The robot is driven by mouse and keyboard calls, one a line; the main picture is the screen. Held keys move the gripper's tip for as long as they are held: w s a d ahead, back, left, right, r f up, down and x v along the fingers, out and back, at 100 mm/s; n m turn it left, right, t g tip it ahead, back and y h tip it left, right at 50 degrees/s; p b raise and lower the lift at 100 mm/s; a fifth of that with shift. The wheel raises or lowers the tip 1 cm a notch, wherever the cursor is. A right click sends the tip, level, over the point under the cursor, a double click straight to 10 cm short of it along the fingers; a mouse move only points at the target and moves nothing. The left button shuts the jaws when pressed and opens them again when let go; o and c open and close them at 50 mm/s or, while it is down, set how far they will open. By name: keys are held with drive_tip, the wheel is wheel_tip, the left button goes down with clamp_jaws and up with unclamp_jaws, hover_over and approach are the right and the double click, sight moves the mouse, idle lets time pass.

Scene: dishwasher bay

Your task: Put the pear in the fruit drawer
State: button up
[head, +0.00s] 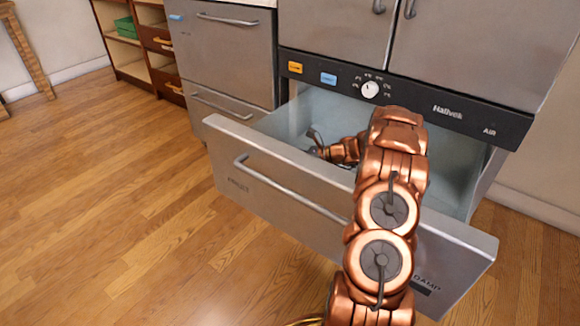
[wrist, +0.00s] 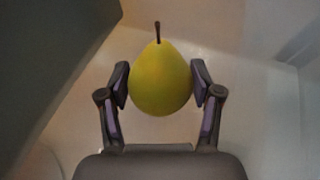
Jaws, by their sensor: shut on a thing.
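A yellow-green pear (wrist: 160,80) with a dark stem is between the two fingers of my gripper (wrist: 160,85) in the wrist view. Both finger pads touch its sides. In the head view the fruit drawer (head: 285,190) is pulled open, with lettering on its steel front. My arm reaches over the drawer front, and my gripper (head: 314,142) is inside the drawer opening toward the left. The pear is hidden in the head view. Pale drawer walls surround the pear in the wrist view; I cannot tell whether it touches the drawer floor.
A control panel (head: 440,108) with a white dial (head: 370,89) runs above the open drawer. Closed steel drawers (head: 225,55) stand to the left, then a wooden shelf unit (head: 130,45) with a green box (head: 126,27). The wooden floor at left is clear.

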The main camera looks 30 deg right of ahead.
drive_tip(key=shift+f, duration=0.25)
drive_tip(key=o, duration=1.3)
drive_tip(key=p+v, duration=0.2)
drive_tip(key=v, duration=0.4)
drive_tip(key=shift+s+d+r+p, duration=0.2)
drive_tip(key=shift+r+p, duration=0.05)
drive_tip(key=shift+p, duration=0.1)
drive_tip(key=shift+s+d, duration=0.25)
drive_tip(key=shift+s, duration=0.1)
drive_tip(key=shift+r, duration=0.1)
